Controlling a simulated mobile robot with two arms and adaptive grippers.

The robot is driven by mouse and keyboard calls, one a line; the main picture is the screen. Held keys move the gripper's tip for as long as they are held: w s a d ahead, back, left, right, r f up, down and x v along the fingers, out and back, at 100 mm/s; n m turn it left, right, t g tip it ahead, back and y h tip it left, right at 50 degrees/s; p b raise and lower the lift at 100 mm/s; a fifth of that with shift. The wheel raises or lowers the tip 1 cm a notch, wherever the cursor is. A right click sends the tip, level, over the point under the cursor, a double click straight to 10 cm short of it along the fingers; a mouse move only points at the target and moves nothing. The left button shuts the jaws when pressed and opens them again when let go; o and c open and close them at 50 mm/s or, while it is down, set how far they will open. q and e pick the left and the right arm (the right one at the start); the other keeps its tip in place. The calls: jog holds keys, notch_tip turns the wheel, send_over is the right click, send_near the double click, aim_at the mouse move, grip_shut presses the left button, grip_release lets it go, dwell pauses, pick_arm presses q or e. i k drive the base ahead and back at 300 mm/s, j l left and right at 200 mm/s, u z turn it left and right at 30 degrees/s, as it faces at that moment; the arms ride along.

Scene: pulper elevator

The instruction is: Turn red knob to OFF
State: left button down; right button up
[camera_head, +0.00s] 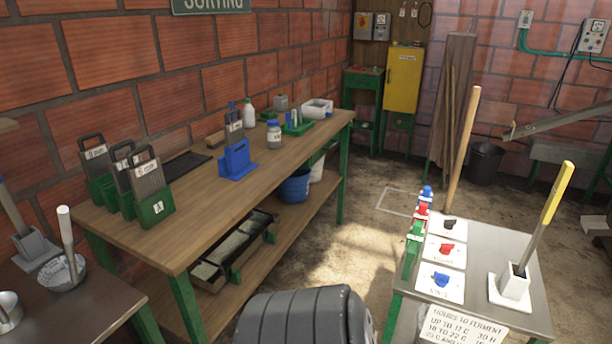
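A small red shape (446,249) lies on the middle one of several white cards on the metal table at right; I cannot tell whether it is a knob. A grey box (363,24) on the far wall has a small red spot on its front, too small to tell whether it is a knob or how it is set. Another grey box (382,26) hangs beside it. No OFF marking can be read. Neither of my grippers shows in this view.
A long wooden workbench (235,205) with green legs runs along the brick wall at left. The metal table (513,315) stands at front right. A yellow cabinet (403,80) stands below the wall boxes. Bare floor (365,225) lies between bench and table.

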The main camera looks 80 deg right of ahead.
aim_at(446, 250)
jog(key=z, duration=3.9)
jog(key=j+u, duration=0.2)
jog(key=j, duration=0.25)
jog(key=i+j+u, duration=0.25)
jog(key=j, duration=0.15)
jog(key=j+u, duration=0.2)
jog(key=j, duration=0.25)
jog(key=i, duration=0.05)
